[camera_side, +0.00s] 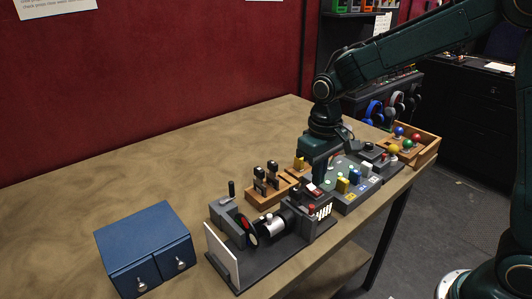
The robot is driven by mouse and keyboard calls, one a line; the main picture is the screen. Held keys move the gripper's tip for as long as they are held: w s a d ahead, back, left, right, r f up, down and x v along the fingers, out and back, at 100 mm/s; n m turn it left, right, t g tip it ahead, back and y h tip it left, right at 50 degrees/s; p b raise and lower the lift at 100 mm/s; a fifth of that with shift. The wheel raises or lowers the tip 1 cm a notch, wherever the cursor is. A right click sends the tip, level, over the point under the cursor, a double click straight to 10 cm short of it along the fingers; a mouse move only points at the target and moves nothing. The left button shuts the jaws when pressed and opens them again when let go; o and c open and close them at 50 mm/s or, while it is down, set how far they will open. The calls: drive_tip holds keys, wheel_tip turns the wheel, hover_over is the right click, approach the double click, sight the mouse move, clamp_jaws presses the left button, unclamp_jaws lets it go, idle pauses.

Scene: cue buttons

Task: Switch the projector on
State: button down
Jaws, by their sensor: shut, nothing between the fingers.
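The projector (268,224) stands on a dark base near the table's front edge, its barrel pointing left at a white screen panel (222,256). A red button (311,208) shows at its right end, and a red switch (314,190) sits on a dark block just behind. My gripper (319,178) is shut and points down just above this red switch. I cannot tell whether the fingertips touch it. Whether the projector is lit is too small to tell.
A blue drawer box (143,245) stands at the left. A wooden rack with dark pieces (267,182) is behind the projector. A panel of coloured buttons (354,183) and a wooden tray of coloured balls (424,152) lie to the right. The table's back left is clear.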

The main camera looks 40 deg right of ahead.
sight(317, 192)
drive_tip(key=shift+r, duration=2.5)
drive_tip(key=s+d+r+t, duration=0.2)
drive_tip(key=s+r, duration=0.1)
drive_tip(key=s, duration=0.7)
drive_tip(key=s+d+r+t, duration=0.2)
drive_tip(key=s+r+t, duration=0.1)
drive_tip(key=s, duration=0.8)
drive_tip(key=shift+r+t, duration=0.3)
drive_tip(key=shift+r, duration=0.15)
